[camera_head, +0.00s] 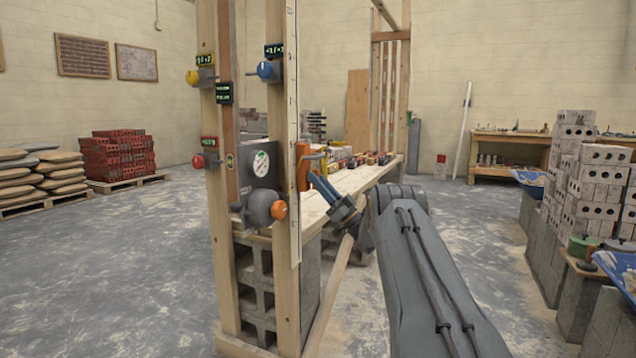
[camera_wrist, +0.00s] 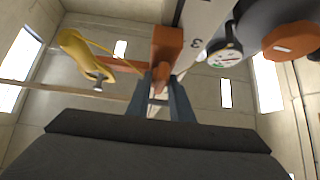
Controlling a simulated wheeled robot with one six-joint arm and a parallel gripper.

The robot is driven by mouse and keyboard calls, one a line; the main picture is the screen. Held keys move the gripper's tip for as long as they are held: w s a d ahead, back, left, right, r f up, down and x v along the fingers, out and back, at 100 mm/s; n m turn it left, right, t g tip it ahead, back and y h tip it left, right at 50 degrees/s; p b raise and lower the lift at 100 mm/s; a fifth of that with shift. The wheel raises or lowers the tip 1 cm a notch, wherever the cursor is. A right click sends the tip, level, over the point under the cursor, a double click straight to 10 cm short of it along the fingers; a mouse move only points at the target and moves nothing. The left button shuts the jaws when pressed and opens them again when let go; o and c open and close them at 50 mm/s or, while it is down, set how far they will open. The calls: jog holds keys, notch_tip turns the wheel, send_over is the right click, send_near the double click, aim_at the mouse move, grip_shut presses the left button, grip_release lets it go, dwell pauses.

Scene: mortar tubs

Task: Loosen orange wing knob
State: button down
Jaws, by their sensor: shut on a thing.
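An orange clamp (camera_head: 303,165) sits on the pale marked staff (camera_head: 293,120) fixed along the wooden post. In the wrist view the clamp (camera_wrist: 166,45) is just ahead of my fingers, beside the staff (camera_wrist: 198,30) with a printed 3. A small orange part, seemingly the wing knob (camera_wrist: 160,76), projects from it between my fingertips. My gripper (camera_head: 312,177), with blue fingers, reaches up from the lower right. In the wrist view my gripper (camera_wrist: 162,88) is shut on this orange part. The fingers hide some of it, so its turn angle cannot be told.
A grey device with an orange cap (camera_head: 279,210) is close left of my gripper; the cap also shows in the wrist view (camera_wrist: 291,40). A plank bench (camera_head: 345,182) runs behind. Brick stacks (camera_head: 571,160) stand right. Floor (camera_head: 130,260) at left is clear.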

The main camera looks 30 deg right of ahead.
jog(key=c, duration=1.6)
grip_release()
jog(key=shift+r, duration=0.1)
jog(key=shift+c, duration=0.2)
jog(key=v, duration=0.8)
jog(key=shift+p, duration=0.4)
jog(key=shift+a, duration=0.1)
